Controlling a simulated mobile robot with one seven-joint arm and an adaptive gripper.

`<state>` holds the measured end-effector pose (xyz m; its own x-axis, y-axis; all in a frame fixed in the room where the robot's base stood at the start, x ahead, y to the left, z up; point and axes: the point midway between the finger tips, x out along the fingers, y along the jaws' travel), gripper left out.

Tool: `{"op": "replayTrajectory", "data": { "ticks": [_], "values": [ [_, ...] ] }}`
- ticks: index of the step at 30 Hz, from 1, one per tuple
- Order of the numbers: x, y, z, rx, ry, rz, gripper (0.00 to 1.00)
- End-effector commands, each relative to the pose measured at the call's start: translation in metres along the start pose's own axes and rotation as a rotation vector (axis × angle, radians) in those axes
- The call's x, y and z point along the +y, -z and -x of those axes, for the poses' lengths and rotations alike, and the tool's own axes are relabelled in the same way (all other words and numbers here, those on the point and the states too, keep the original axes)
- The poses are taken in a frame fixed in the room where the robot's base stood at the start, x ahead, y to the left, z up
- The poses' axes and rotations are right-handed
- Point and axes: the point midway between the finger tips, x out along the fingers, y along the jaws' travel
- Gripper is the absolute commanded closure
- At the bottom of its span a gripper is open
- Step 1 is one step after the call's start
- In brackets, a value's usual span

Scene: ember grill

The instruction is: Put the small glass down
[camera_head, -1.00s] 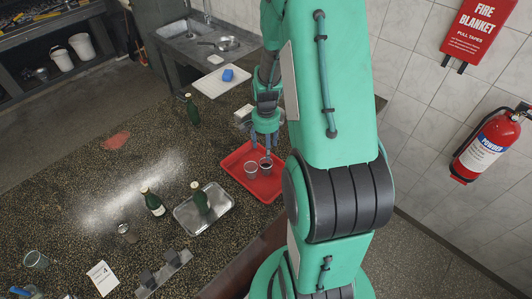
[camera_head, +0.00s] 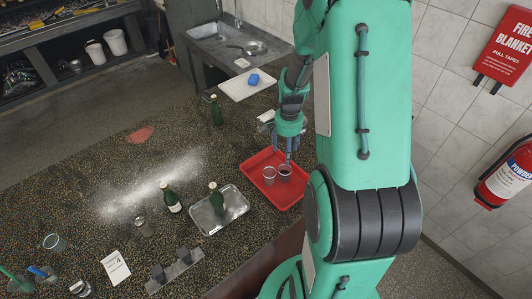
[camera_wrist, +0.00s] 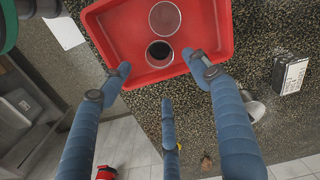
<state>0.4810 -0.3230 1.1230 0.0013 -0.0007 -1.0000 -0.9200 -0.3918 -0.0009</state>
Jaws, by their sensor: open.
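Two small glasses stand upright side by side on a red tray (camera_head: 290,200). The clear glass (camera_head: 269,175) is on the left and the glass with dark liquid (camera_head: 285,174) is on the right. In the wrist view, the clear glass (camera_wrist: 165,18) is at the top and the dark-filled glass (camera_wrist: 160,53) is nearer my fingers. My gripper (camera_head: 285,153) is over the back of the tray, close to the dark-filled glass. Its blue fingers (camera_wrist: 160,75) are spread, with nothing between them. The fingertips look apart from the glass.
A metal tray (camera_head: 237,207) with a green bottle (camera_head: 216,198) is to the left. A white board (camera_head: 245,90) with a blue sponge (camera_head: 254,79) is behind.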

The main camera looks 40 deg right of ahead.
Motion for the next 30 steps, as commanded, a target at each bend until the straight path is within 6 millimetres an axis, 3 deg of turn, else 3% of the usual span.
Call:
{"op": "replayTrajectory", "data": {
  "ticks": [5, 11, 21, 30],
  "values": [
    [-0.012, -0.011, 0.026, 0.022, 0.014, 0.053, 0.38],
    [-0.033, -0.042, 0.078, 0.065, 0.041, 0.171, 0.38],
    [-0.058, -0.120, 0.176, 0.156, 0.099, 0.425, 0.38],
    [-0.057, -0.197, 0.245, 0.238, 0.153, 0.646, 0.38]
  ]
}}
